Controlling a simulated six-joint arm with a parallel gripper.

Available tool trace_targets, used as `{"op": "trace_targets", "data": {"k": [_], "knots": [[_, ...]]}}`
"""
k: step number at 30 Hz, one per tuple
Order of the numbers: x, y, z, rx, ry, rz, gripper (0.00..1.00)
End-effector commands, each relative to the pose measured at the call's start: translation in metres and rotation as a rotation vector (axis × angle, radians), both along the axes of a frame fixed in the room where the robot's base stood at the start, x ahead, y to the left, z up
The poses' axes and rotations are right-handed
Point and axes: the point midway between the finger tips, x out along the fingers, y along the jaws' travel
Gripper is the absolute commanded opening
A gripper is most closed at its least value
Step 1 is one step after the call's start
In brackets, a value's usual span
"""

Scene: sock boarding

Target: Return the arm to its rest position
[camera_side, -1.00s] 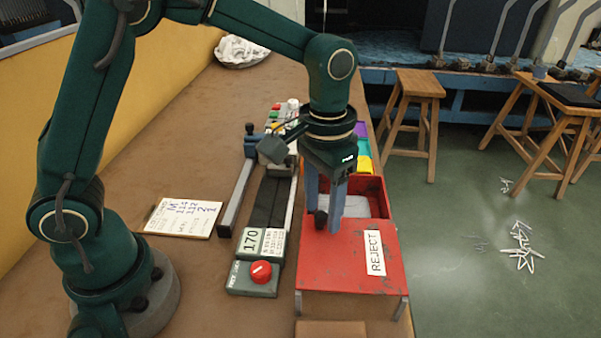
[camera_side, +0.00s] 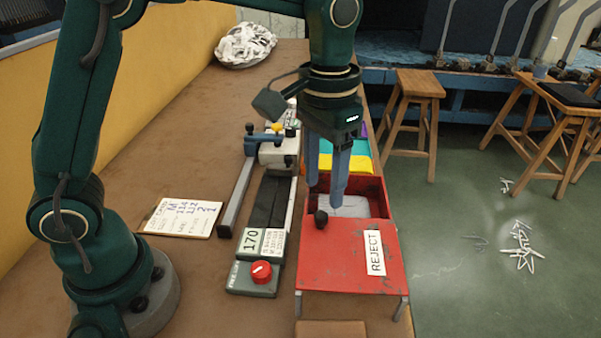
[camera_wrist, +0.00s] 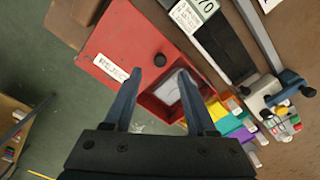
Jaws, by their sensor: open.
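My gripper (camera_side: 326,190) is open and empty. It hangs pointing down above the red reject box (camera_side: 340,275), beside the black knob (camera_side: 321,219) on its lid. In the wrist view the two blue-grey fingers (camera_wrist: 155,88) stand apart, with the red box (camera_wrist: 105,45) below them. The box is open at its far end, and something pale lies inside (camera_wrist: 168,90). The box's black knob (camera_wrist: 160,60) shows between the fingers.
A measuring rig with a dark bed (camera_side: 266,203), a 170 sign (camera_side: 250,241) and a red button (camera_side: 261,272) stands left of the box. A clipboard (camera_side: 182,217) lies farther left. Coloured bins (camera_side: 350,155) stand behind the box. A basin of white cloth (camera_side: 244,45) is at the back.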

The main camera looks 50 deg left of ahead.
Motion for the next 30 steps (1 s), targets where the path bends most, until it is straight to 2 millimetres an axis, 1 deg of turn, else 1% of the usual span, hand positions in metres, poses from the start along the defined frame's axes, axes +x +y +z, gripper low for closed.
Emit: {"op": "trace_targets", "data": {"k": [4, 6, 8, 11, 13, 15, 18, 20, 23, 27, 30], "knots": [[0.001, 0.002, 0.004, -0.002, -0.012, 0.007, 0.57], [0.003, 0.005, 0.014, -0.01, -0.044, 0.017, 0.57], [0.0, 0.01, 0.025, -0.016, -0.074, 0.031, 0.57], [-0.012, 0.021, 0.045, -0.028, -0.131, 0.06, 0.57], [-0.024, 0.03, 0.057, -0.034, -0.177, 0.078, 0.57], [-0.036, 0.038, 0.064, -0.039, -0.22, 0.094, 0.57], [-0.056, 0.048, 0.07, -0.044, -0.282, 0.114, 0.57], [-0.067, 0.053, 0.072, -0.045, -0.32, 0.122, 0.57], [-0.087, 0.061, 0.068, -0.045, -0.379, 0.135, 0.57], [-0.11, 0.068, 0.054, -0.04, -0.449, 0.144, 0.57], [-0.122, 0.071, 0.041, -0.034, -0.479, 0.142, 0.57]]}}
